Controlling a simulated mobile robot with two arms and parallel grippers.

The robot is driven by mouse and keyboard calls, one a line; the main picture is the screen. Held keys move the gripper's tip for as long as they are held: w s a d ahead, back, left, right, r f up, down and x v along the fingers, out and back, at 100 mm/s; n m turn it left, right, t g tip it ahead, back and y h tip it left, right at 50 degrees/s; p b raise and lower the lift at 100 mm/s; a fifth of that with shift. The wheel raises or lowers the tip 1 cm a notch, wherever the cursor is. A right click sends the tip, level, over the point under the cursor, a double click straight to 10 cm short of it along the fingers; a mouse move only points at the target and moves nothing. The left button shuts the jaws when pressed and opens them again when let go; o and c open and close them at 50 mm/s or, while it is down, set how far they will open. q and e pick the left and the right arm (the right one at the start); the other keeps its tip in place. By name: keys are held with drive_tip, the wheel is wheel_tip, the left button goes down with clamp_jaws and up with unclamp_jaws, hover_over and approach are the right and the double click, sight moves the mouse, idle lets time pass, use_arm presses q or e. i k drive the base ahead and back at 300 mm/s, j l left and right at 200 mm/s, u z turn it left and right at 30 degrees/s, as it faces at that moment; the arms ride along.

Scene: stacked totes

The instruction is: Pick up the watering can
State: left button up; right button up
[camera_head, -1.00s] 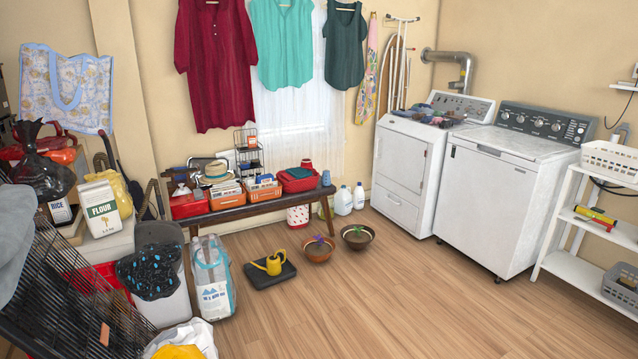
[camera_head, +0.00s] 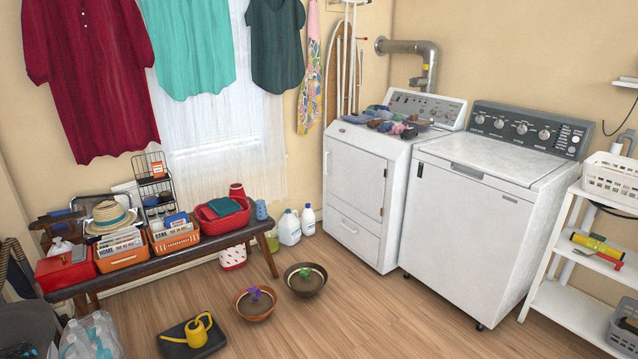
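The yellow watering can (camera_head: 197,332) stands on a black tray (camera_head: 174,347) on the wooden floor, near the bottom left of the head view. Its spout points up and to the left or right side of the tray; its exact heading is hard to tell at this size. Neither of my grippers is in view, and nothing is touching the can.
Two bowls with small plants, a terracotta one (camera_head: 254,304) and a dark one (camera_head: 305,280), sit right of the can. A bench (camera_head: 180,256) with baskets stands behind it. Clear bagged bottles (camera_head: 92,338) lie to its left. The floor in front of the washer (camera_head: 482,205) is free.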

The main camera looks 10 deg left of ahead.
sight(197, 336)
drive_tip(key=i+u, duration=0.4)
drive_tip(key=i+l+u, duration=0.15)
drive_tip(key=i+u, duration=0.25)
drive_tip(key=i, duration=0.15)
drive_tip(key=i+l+u, duration=0.75)
drive_tip(key=i, duration=0.1)
